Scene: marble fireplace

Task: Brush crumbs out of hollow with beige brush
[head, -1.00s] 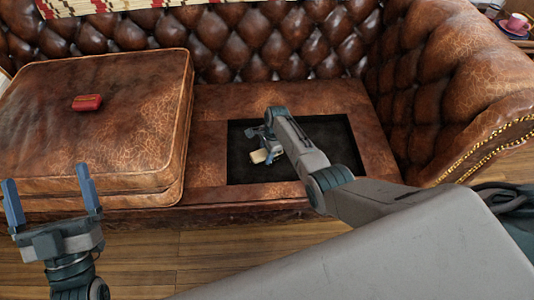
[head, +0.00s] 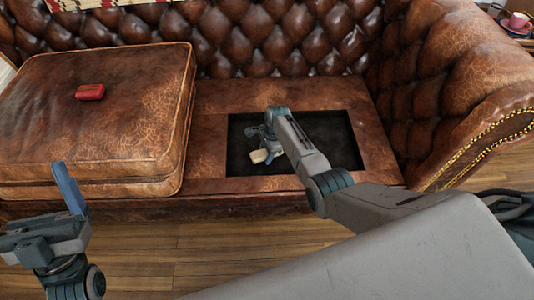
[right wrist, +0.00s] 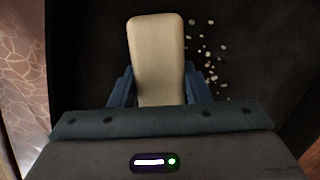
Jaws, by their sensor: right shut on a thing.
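My right gripper (head: 268,142) is down in the dark hollow (head: 340,135) of the sofa seat and is shut on the beige brush (head: 259,156). In the right wrist view the brush (right wrist: 157,50) stands out between the blue fingers (right wrist: 160,90), over the dark floor. Several small pale crumbs (right wrist: 207,55) lie just to the right of the brush there. In the head view I cannot make the crumbs out. My left gripper (head: 40,205) is empty above the floor at the lower left. One finger shows at its right end, standing apart; the other is not visible.
A large brown cushion (head: 70,130) with a small red object (head: 90,92) on it sits left of the hollow. The tufted backrest (head: 270,40) is behind, and the rolled armrest (head: 440,90) rises at the right. Wooden floor (head: 210,245) lies in front.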

